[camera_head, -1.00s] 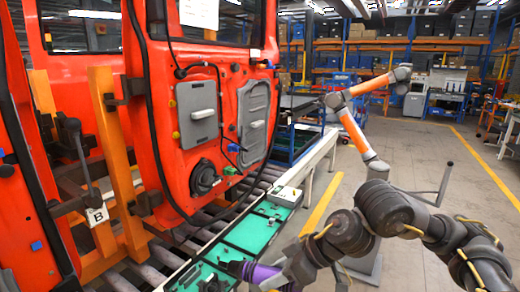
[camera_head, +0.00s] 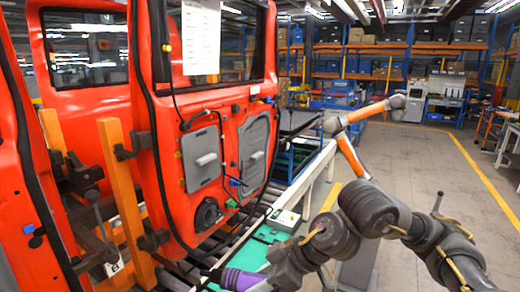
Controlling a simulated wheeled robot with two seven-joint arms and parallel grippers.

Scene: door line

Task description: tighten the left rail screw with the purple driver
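A purple cylinder (camera_head: 241,280) lies in line with the end of my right arm at the bottom edge, over the green-topped bench. A dark tip points left from it. I cannot tell whether this is the driver or part of the arm's end. My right gripper's fingers cannot be made out. My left gripper is not in view. A red vehicle door (camera_head: 225,120) hangs upright on the line, with grey panels and a black speaker on its face. No rail screw can be picked out; the area below the door is partly cut off.
Orange posts (camera_head: 124,190) with dark clamps stand left of the door, and another red door (camera_head: 25,215) is at the far left. A small pale box (camera_head: 284,220) sits on the bench (camera_head: 240,257). An orange and grey robot arm (camera_head: 348,145) stands behind mine. Floor at right is open.

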